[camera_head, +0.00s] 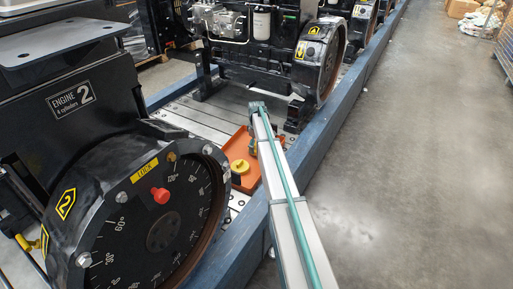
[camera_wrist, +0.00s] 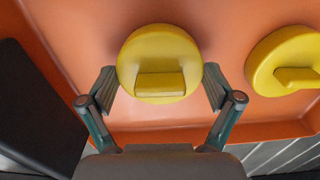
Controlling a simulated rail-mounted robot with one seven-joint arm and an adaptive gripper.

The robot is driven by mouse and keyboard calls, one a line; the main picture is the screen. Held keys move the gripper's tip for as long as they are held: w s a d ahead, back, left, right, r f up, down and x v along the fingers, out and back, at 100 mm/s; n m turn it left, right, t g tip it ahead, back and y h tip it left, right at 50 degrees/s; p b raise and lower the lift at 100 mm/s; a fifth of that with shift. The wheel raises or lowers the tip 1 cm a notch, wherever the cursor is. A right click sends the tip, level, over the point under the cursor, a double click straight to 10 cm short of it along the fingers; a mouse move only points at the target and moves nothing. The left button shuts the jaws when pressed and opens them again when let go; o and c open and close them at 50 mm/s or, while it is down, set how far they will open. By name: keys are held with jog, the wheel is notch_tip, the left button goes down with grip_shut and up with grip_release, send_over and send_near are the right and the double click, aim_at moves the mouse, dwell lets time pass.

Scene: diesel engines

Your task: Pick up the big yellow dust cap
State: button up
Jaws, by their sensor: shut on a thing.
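Two yellow dust caps show in the wrist view. One round cap (camera_wrist: 160,48) with a raised grip tab is between the fingertips of my gripper (camera_wrist: 160,88), which is shut on it. The other cap (camera_wrist: 285,60) is to the right, cut by the picture edge. I cannot tell which is bigger, nor whether the held cap is clear of the orange tray (camera_wrist: 70,40). In the head view one cap (camera_head: 240,167) shows on the tray (camera_head: 246,185); my arm hides much of the gripper and the held cap.
A black engine (camera_head: 130,220) labelled Engine 2 stands at the left, with a red plug (camera_head: 160,195) on its flywheel face. Another engine (camera_head: 290,45) stands behind the tray. A blue rail (camera_head: 325,135) runs along the platform.

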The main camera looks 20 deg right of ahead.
notch_tip(320, 180, up, 2)
jog(key=shift+r+p, duration=0.2)
jog(key=shift+p, duration=0.25)
jog(key=s+a+r+p, duration=0.3)
jog(key=s+r, duration=0.3)
jog(key=r, duration=0.1)
jog(key=s+a+r+p, duration=0.4)
jog(key=s+r, duration=0.2)
jog(key=r, duration=0.1)
jog(key=shift+r+p, duration=0.3)
jog(key=shift+a, duration=0.1)
